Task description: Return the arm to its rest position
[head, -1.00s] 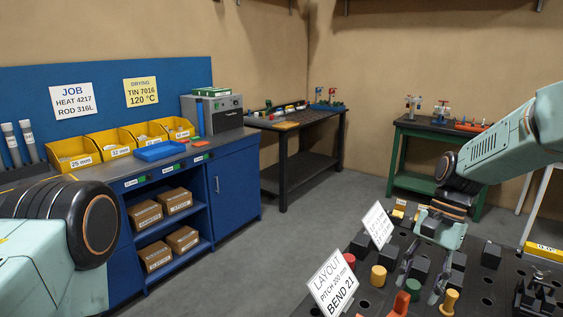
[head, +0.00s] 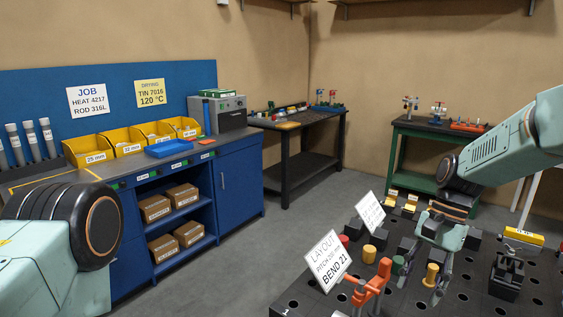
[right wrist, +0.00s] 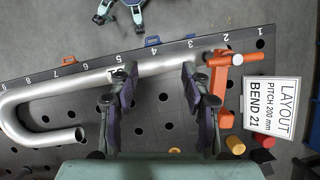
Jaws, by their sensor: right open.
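My right gripper (head: 424,276) hangs open and empty over the black perforated table. In the right wrist view its two dark fingers (right wrist: 158,98) are spread wide. A silver bent tube (right wrist: 68,90) lies on the table beneath them, running across behind both fingers. I cannot tell how far above it they are. An orange clamp (right wrist: 217,77) stands at the tube's right end; it also shows in the head view (head: 370,287). My left arm enters the head view at the left, its gripper out of frame. Pale green parts at the wrist view's top may be mine.
The black table (head: 470,297) carries pegs, dark blocks and a black clamp (head: 507,275). Two signs, LAYOUT (head: 327,262) and another (head: 370,212), stand near the gripper. A blue cabinet (head: 238,185) with yellow bins is at the left. Grey floor (head: 300,230) lies clear between.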

